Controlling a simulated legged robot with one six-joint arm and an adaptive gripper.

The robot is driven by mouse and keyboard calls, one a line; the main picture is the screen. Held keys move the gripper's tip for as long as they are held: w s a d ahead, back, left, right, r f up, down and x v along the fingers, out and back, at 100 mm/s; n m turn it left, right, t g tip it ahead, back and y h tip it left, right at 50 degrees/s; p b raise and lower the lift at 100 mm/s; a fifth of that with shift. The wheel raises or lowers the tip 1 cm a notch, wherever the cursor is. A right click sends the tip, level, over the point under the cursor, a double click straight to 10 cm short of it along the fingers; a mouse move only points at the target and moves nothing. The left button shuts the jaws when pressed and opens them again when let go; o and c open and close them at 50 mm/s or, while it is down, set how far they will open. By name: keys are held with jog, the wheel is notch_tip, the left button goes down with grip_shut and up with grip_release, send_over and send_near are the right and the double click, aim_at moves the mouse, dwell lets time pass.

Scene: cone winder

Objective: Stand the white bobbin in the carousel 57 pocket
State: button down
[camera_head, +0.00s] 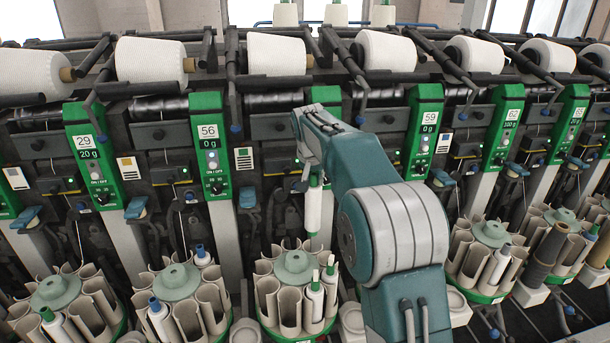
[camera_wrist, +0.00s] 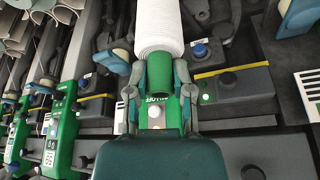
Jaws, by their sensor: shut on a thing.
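The white bobbin (camera_head: 313,208) has a green top and hangs upright from my gripper (camera_head: 314,180). In the wrist view my gripper (camera_wrist: 159,76) is shut on the green end, with the white bobbin (camera_wrist: 158,28) extending away. In the head view the bobbin is above the back right part of the middle carousel (camera_head: 266,285), a ring of beige pockets around a grey-green hub. Its lower end appears close to the pocket rims; I cannot tell whether it is inside one. My arm hides the number plate above this carousel, so 57 is not readable.
Two white bobbins (camera_head: 316,300) stand at the carousel's right side. Neighbouring carousels (camera_head: 176,282) (camera_head: 491,234) hold bobbins too. Green panels marked 56 (camera_head: 211,150) and 59 (camera_head: 423,130) flank my arm. White yarn cones (camera_head: 276,54) line the top.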

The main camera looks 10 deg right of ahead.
aim_at(311, 188)
jog(key=shift+d, duration=1.1)
jog(key=shift+a, duration=1.9)
jog(key=shift+d, duration=0.65)
jog(key=shift+a+f, duration=0.4)
jog(key=shift+f, duration=0.45)
jog(key=shift+d+f, duration=0.4)
jog(key=shift+f, duration=0.45)
jog(key=shift+a+f, duration=0.1)
jog(key=shift+f, duration=0.45)
